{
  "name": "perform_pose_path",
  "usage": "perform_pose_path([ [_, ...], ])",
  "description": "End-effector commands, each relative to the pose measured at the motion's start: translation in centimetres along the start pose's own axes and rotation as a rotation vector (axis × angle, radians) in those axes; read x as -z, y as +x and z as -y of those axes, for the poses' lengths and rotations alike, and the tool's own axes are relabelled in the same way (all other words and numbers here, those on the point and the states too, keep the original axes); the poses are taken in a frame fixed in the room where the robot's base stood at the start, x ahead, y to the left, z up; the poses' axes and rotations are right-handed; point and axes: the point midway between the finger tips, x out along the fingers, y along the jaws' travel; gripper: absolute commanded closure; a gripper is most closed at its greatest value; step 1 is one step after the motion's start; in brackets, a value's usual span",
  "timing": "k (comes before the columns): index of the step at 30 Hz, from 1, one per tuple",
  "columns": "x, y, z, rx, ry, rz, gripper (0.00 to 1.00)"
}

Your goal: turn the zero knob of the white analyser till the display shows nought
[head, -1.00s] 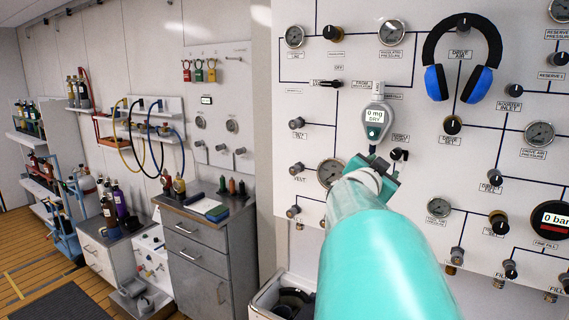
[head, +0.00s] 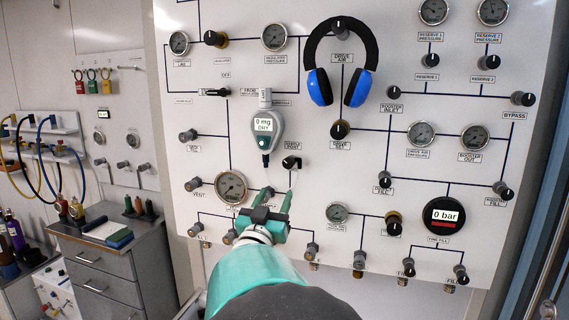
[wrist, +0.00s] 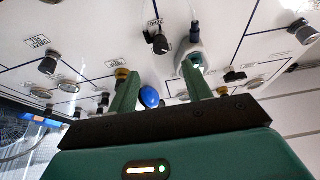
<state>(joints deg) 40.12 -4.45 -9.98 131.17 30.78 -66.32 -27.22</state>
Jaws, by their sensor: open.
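The white analyser (head: 265,128) hangs on the panel, and its display (head: 263,125) reads "0 mg DRY". A dark green round knob (head: 263,143) sits just below the display. The analyser also shows in the wrist view (wrist: 191,50), with its knob (wrist: 196,62) partly beside my right-hand finger. My gripper (head: 278,195) is open and empty, below the analyser and apart from it. In the wrist view my fingers (wrist: 160,72) are spread, with nothing between them but the panel behind. A thin clear tube from the sample port passes near the fingers in the head view.
The sample port knob (head: 291,162) is right of and below the analyser. A large gauge (head: 231,187) is close left of my gripper. Blue headphones (head: 340,60) hang upper right. A 0 bar display (head: 443,216) is at right. A grey cabinet (head: 110,270) stands left.

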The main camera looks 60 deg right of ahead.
Motion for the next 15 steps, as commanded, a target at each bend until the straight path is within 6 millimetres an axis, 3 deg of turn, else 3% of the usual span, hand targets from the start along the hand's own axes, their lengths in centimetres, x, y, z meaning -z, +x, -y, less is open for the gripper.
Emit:
perform_pose_path([
  [5, 0.1, 1.3, 0.3, -0.002, -0.001, -0.002, 0.51],
  [15, 0.1, 7.7, 0.2, -0.004, -0.002, 0.0, 0.51],
])
